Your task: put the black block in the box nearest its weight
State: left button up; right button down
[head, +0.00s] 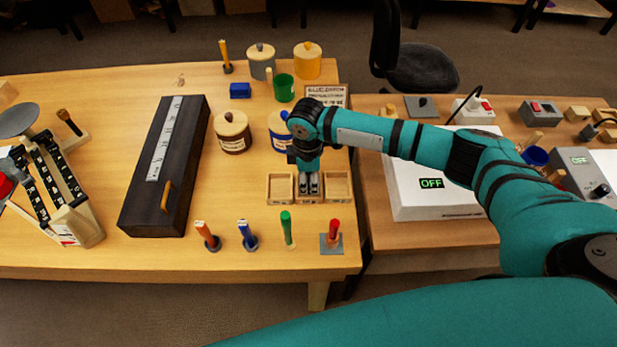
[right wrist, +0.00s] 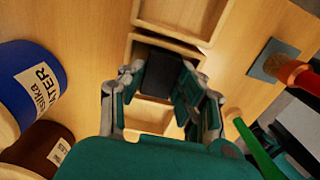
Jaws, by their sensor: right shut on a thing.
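The black block (right wrist: 158,76) is between the fingers of my right gripper (right wrist: 160,90) in the right wrist view. The right gripper is shut on it and points down at the middle of three small open wooden boxes. In the head view, my right gripper (head: 310,186) hides most of the middle box (head: 309,200). The left box (head: 280,200) and right box (head: 338,200) stand either side of it and look empty. The block is over or inside the middle box; I cannot tell whether it touches the floor. My left gripper is not in view.
A sign (head: 326,94) stands behind the boxes. Jars, including a brown one (head: 233,140) and a blue one (head: 280,138), stand close by. Upright tools, green (head: 287,228) and red (head: 334,232), stand in front. A long dark case (head: 160,170) lies left.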

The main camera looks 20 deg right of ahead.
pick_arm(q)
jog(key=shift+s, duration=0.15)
pick_arm(e)
jog(key=c, duration=1.2)
grip_release()
jog(key=shift+f, duration=0.1)
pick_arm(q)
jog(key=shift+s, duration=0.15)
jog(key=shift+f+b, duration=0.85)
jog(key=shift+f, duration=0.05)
pick_arm(e)
notch_tip(320, 180, up, 12)
jog(key=shift+a+r, duration=0.1)
jog(key=shift+r, duration=0.05)
